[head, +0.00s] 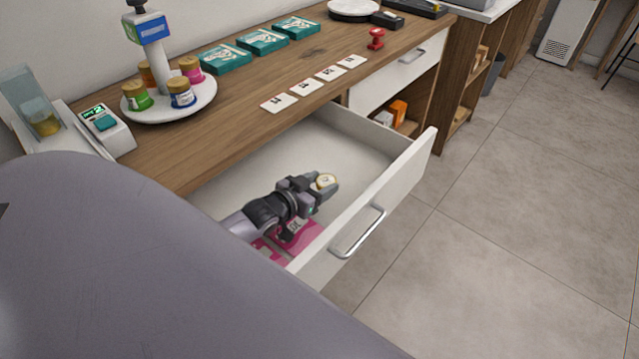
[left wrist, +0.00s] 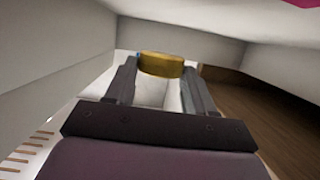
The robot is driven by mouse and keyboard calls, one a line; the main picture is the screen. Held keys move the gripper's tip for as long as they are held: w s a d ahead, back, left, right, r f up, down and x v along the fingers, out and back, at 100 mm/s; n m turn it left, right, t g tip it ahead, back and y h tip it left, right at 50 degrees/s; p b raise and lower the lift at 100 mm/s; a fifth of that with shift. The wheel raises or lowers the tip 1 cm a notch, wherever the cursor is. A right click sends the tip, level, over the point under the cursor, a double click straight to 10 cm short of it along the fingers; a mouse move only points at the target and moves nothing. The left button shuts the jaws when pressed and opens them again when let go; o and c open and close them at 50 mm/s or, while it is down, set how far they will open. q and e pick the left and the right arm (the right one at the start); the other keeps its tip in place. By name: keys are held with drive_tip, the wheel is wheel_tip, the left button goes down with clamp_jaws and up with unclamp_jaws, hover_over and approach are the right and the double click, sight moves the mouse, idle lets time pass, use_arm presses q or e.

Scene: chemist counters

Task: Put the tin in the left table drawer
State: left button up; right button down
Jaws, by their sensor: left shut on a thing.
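The left table drawer (head: 362,211) is pulled out below the wooden counter. My left gripper (head: 322,184) is inside the drawer's outline, near its front wall. It is shut on the tin (head: 327,181), a small round thing with a gold rim and pale top. In the left wrist view the tin's yellow side (left wrist: 161,65) shows between the two fingertips of the gripper (left wrist: 160,72). I cannot tell whether the tin touches the drawer floor. My right gripper is not in view.
Pink packets (head: 304,237) lie in the drawer by my left arm. The counter holds white cards (head: 305,87), teal boxes (head: 226,60), a round stand (head: 208,95) with several jars, and a red stamp (head: 376,38). The drawer's back part is clear.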

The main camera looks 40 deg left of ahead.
use_arm(q)
drive_tip(key=shift+f, duration=0.3)
drive_tip(key=o, duration=1)
drive_tip(key=shift+r+p, duration=0.35)
drive_tip(key=shift+r, duration=0.25)
drive_tip(key=p+v, duration=0.1)
drive_tip(key=v, duration=1.1)
